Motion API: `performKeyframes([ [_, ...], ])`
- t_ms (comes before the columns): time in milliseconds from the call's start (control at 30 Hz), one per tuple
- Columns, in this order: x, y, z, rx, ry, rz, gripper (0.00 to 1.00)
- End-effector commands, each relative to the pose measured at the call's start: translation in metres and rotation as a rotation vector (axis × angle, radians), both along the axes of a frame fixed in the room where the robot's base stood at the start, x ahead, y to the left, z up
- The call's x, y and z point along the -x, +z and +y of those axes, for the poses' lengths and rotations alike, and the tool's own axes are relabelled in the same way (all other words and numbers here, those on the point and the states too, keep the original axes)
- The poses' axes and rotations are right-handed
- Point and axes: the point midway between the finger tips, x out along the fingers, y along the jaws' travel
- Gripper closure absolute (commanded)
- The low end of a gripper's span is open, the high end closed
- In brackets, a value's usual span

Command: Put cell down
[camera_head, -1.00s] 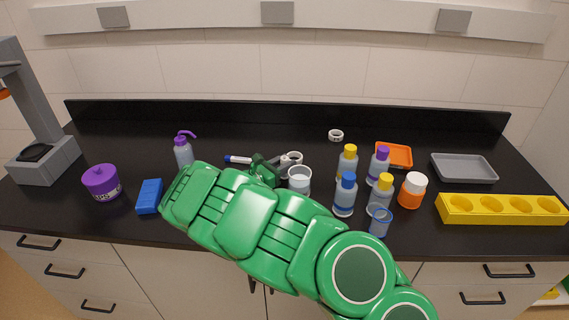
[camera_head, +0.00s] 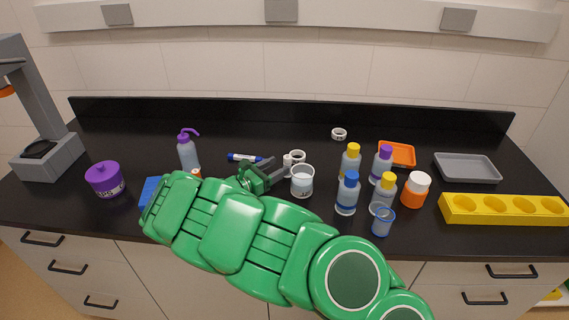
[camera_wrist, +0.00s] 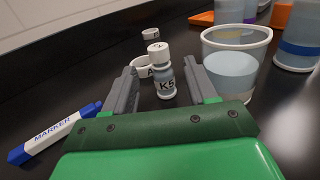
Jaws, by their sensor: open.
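A small white-capped vial marked K5 (camera_wrist: 165,82) stands upright on the black counter. In the head view the vial (camera_head: 287,162) shows just past my fingertips, left of a clear beaker. My gripper (camera_wrist: 160,72) is open, its two grey fingers apart with the vial in the gap between them in the wrist view. Neither finger visibly touches the vial. In the head view my gripper (camera_head: 277,172) is low over the counter, and my green arm hides part of the counter in front.
A beaker of liquid (camera_wrist: 235,62) stands close right of my fingers. A blue marker (camera_wrist: 55,135) lies left. A white ring (camera_wrist: 143,67) sits behind the vial. Several bottles (camera_head: 348,192) stand right. A yellow rack (camera_head: 500,208) is far right. The back counter is mostly clear.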

Motion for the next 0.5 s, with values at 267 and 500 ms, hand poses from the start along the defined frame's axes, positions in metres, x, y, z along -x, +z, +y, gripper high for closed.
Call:
performKeyframes([
  [267,0.033,0.0,0.034,0.001,0.002,0.001,0.43],
  [500,0.047,0.0,0.046,0.002,0.0,-0.001,0.43],
])
